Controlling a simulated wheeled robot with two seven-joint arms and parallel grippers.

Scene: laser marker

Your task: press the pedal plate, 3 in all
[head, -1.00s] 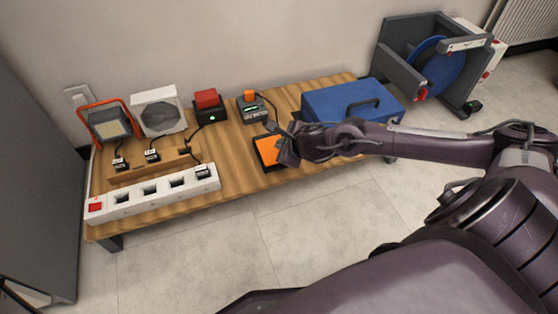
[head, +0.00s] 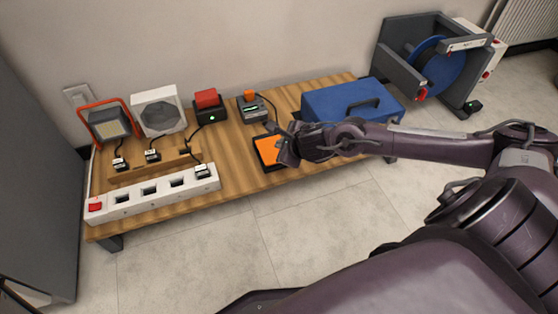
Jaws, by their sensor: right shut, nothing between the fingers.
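The pedal plate (head: 266,149) is an orange plate with a dark frame, lying flat on the wooden bench. My right gripper (head: 279,146) is shut and empty at the plate's right part, and hides some of it. I cannot tell whether the fingertips touch the plate or hover just over it. The laser marker (head: 253,107), a grey and black device with an orange top and a lit green display, stands behind the plate. A dark cable runs from it towards the plate. My left gripper is not in view.
The wooden bench (head: 232,186) also bears a white power strip (head: 150,193), a work lamp (head: 108,124), a white fan box (head: 160,110), a red-topped device (head: 208,105) and a blue toolbox (head: 350,104). A cable reel (head: 437,66) stands right. Bare bench lies left of the plate.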

